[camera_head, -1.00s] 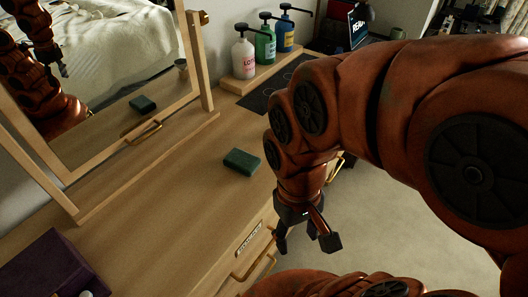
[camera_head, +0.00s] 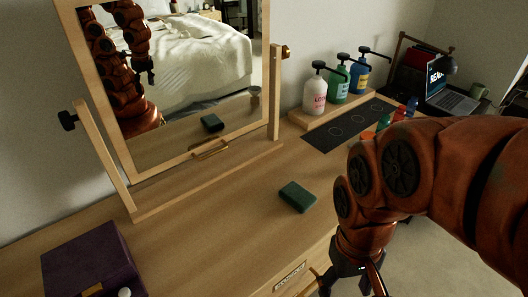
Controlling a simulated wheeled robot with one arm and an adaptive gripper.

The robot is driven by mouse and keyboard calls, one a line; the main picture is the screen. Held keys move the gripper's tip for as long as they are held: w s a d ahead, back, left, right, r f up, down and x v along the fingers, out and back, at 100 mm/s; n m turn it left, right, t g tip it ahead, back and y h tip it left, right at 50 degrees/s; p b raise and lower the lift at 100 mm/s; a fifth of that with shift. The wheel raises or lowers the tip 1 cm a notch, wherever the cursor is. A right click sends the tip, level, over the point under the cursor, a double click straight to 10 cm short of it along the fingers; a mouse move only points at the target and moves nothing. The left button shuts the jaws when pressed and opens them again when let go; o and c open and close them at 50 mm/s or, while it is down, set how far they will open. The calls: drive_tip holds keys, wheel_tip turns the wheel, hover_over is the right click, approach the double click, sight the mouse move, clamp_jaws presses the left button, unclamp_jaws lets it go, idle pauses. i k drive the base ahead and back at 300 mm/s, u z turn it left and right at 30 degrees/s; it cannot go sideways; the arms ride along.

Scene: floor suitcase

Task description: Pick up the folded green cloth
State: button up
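The folded green cloth (camera_head: 297,196) lies flat on the wooden dresser top, right of the mirror's foot and near the front edge. It is a small dark green block, and its reflection shows in the mirror. My gripper (camera_head: 350,290) is at the bottom edge of the picture, in front of the dresser and to the lower right of the cloth. It is apart from the cloth. Its fingertips are cut off by the frame, so I cannot tell whether it is open.
A tilting mirror (camera_head: 137,180) stands at the back of the dresser (camera_head: 215,235). A purple box (camera_head: 85,255) is at the left front. Pump bottles (camera_head: 340,83) stand on a wooden tray behind a black mat (camera_head: 335,135). A laptop (camera_head: 450,98) is at the far right. The wood around the cloth is clear.

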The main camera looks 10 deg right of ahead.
sight(299, 198)
drive_tip(key=k, duration=1.3)
drive_tip(key=u, duration=0.4)
drive_tip(key=i, duration=0.95)
drive_tip(key=u, duration=0.65)
